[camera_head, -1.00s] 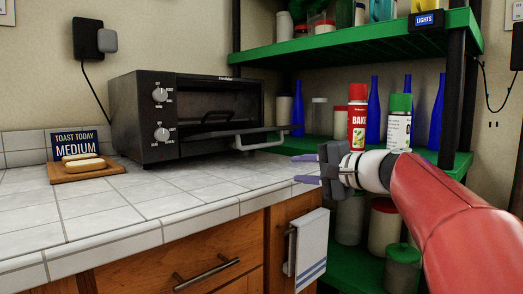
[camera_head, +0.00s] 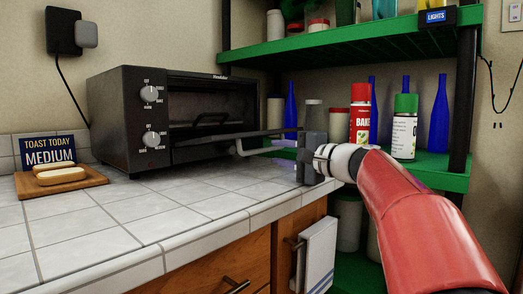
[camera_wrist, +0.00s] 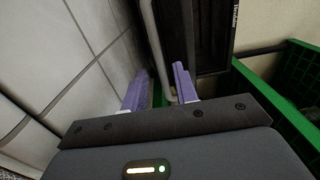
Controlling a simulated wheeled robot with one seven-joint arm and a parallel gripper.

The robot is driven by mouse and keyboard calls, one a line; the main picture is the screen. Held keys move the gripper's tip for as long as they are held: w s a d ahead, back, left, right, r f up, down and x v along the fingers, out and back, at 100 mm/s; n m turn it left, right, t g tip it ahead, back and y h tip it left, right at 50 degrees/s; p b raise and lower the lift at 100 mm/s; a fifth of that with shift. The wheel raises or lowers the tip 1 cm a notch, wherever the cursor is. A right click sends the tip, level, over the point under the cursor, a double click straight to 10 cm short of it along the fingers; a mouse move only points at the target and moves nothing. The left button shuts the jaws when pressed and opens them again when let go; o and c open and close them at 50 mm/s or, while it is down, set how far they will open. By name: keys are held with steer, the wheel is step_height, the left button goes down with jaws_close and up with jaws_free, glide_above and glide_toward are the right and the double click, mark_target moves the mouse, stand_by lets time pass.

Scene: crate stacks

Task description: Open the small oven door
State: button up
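The small black oven (camera_head: 122,112) stands on the tiled counter, two knobs on its front. Its door (camera_head: 215,143) is folded down, close to level, and the dark inside shows above it. The grey door handle (camera_head: 262,146) sticks out at the door's outer edge. My gripper (camera_head: 283,143) is beside the handle's right end. In the wrist view my gripper (camera_wrist: 158,72) has its two purple fingers apart, with the grey handle bar (camera_wrist: 154,38) running between them. I see no clear grip on the bar.
A board (camera_head: 60,182) with bread rolls and a sign (camera_head: 47,152) are left of the oven. Green shelves (camera_head: 350,40) with blue bottles, a red can (camera_head: 360,118) and jars stand close behind my gripper. The counter front (camera_head: 150,225) is clear.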

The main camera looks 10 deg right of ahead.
mark_target(267, 150)
steer(key=x, duration=0.5)
steer(key=shift+w+a+p, duration=0.25)
steer(key=shift+p, duration=0.15)
jaws_close()
